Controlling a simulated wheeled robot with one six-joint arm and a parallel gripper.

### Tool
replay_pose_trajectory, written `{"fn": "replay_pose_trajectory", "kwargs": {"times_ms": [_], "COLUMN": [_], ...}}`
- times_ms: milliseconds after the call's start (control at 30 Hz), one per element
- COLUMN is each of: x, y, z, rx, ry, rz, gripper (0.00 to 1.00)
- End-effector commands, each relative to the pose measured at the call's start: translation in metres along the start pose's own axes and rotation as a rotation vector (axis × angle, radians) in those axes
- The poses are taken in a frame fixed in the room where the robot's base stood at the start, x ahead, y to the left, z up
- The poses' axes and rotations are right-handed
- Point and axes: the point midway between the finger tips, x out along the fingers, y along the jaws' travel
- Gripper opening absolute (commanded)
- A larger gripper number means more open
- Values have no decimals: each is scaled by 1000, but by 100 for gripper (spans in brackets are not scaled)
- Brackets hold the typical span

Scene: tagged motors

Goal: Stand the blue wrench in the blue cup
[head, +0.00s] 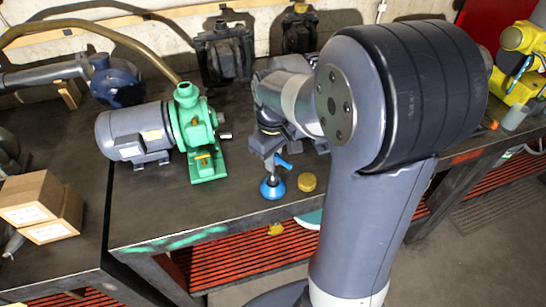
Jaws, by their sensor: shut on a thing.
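The blue cup (272,191) stands near the front edge of the dark workbench. My gripper (268,155) points down just above the cup, shut on the blue wrench (283,162). A blue part of the wrench sticks out to the right of the fingers. A narrow greyish part reaches down to the cup's mouth; I cannot tell whether it is wrench or finger, or whether it is inside the cup. My arm hides what is behind it on the right.
A yellow round piece (307,182) lies close to the cup's right. A green and grey motor pump (185,135) stands to the left. Cardboard boxes (40,207) sit on the left table. Dark pumps (223,55) stand along the wall.

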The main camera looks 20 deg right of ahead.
Motion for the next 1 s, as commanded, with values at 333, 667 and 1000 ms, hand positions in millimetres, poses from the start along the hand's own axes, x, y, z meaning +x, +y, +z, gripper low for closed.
{"fn": "replay_pose_trajectory", "kwargs": {"times_ms": [333, 667, 1000], "x": [10, 18, 26], "y": [0, 0, 0], "z": [0, 0, 0], "rx": [0, 0, 0], "ry": [0, 0, 1], "rz": [0, 0, 0], "gripper": [0, 0, 0]}}
